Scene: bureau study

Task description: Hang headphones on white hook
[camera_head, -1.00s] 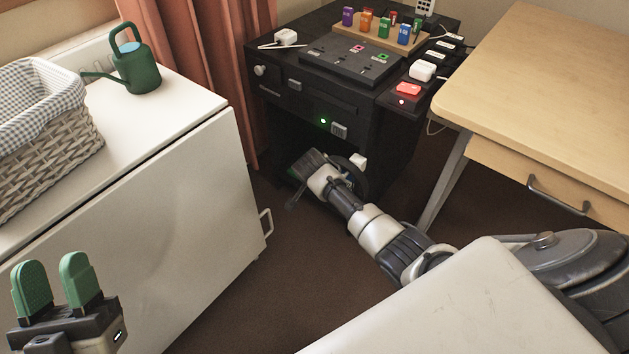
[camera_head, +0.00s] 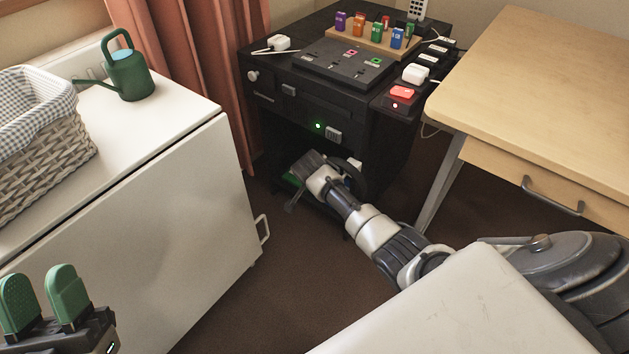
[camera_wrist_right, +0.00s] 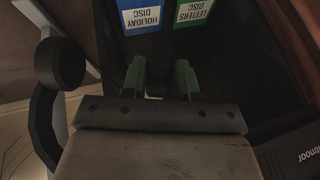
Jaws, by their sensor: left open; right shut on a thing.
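My right gripper (camera_wrist_right: 161,80) is at the front opening of the black cabinet (camera_head: 385,145), low down. In the wrist view its green fingers stand apart, and what lies between them is mostly hidden. Black headphones show beside it, a round ear cup (camera_wrist_right: 60,64) and a curved band (camera_wrist_right: 42,118) running behind the gripper. In the head view they are a dark curved shape (camera_head: 357,179) against the gripper's right side. A small white piece (camera_head: 355,163), possibly the hook, shows just above them. My left gripper (camera_head: 42,300) is open and empty at the lower left.
A blue binder (camera_wrist_right: 140,15) and a green binder (camera_wrist_right: 193,13) stand ahead of the right gripper. A white cabinet (camera_head: 150,240) carries a wicker basket (camera_head: 45,150) and green watering can (camera_head: 128,75). A wooden desk (camera_head: 545,85) stands right. Brown floor lies between.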

